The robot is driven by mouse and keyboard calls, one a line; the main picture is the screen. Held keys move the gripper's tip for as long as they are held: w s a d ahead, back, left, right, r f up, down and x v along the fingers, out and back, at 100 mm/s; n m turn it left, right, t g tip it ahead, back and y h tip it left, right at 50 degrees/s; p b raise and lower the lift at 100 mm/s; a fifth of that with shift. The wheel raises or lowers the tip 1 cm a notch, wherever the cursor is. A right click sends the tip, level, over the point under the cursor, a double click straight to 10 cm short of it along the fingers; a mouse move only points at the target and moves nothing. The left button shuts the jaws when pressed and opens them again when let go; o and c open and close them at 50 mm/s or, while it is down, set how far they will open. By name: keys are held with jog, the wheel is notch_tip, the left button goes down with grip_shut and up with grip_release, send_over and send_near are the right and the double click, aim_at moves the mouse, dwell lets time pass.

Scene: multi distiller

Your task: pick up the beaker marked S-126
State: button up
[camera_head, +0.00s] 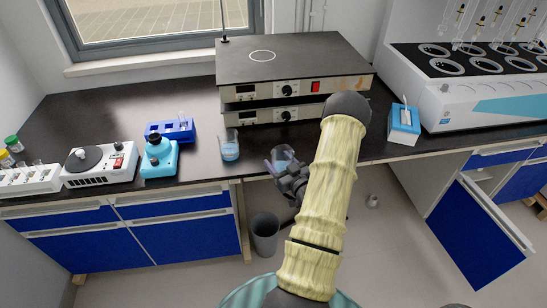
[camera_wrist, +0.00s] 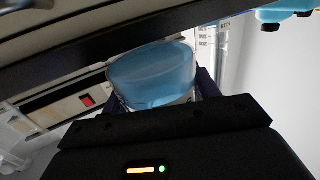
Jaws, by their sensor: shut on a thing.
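A clear beaker (camera_head: 284,154) with light blue liquid is held in my gripper (camera_head: 282,165) just off the front edge of the bench. My gripper is shut on it. In the wrist view the beaker (camera_wrist: 152,76) sits between the dark fingers, with graduation marks on its wall. No S-126 label can be read on it. A second beaker (camera_head: 229,147) with blue liquid stands upright on the black bench top, left of my gripper and apart from it.
A stack of two hot plates (camera_head: 290,68) stands behind my gripper. A blue-white box (camera_head: 404,124) and a large distiller unit (camera_head: 485,100) are at right. A grey bin (camera_head: 265,235) stands below.

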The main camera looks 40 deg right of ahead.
jog(key=shift+s+a+b, duration=0.1)
jog(key=shift+s+a, duration=0.05)
jog(key=shift+s, duration=0.85)
jog(key=shift+s+a+b, duration=0.15)
jog(key=shift+s+a, duration=0.05)
jog(key=shift+s, duration=0.75)
jog(key=shift+s+a+b, duration=0.1)
jog(key=shift+s+a, duration=0.05)
jog(key=shift+s, duration=0.85)
